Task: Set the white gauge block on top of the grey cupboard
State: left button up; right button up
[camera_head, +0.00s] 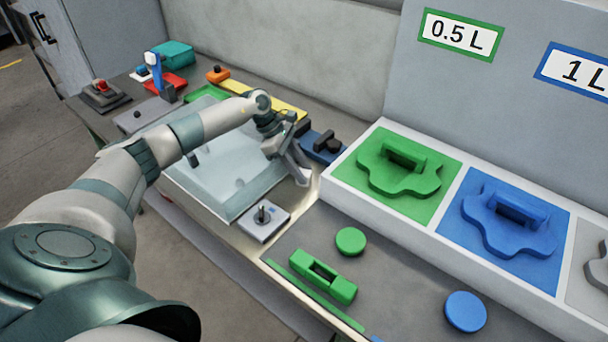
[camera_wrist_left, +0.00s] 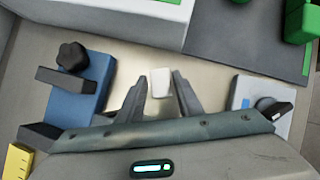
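The white gauge block (camera_wrist_left: 161,83) is a small pale block on the bare metal bench top in the left wrist view. It lies between the two fingertips of my left gripper (camera_wrist_left: 160,76), with a gap showing on each side. In the head view my left gripper (camera_head: 297,176) points down at the bench beside the glass-like tray, and I cannot make out the block there. A grey cupboard (camera_head: 110,45) with a dark handle stands at the upper left of the head view. Its top is not clearly visible. My right gripper is not in view.
A blue fixture with a black knob (camera_wrist_left: 88,85) is left of the fingers, and a light plate with a black lever (camera_wrist_left: 262,95) is right. The clear tray (camera_head: 225,185), green nest (camera_head: 400,160) and blue nest (camera_head: 510,222) are nearby.

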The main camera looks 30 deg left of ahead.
pick_arm(q)
jog(key=b+v, duration=0.4)
jog(key=v, duration=0.6)
jog(key=shift+a+r, duration=0.1)
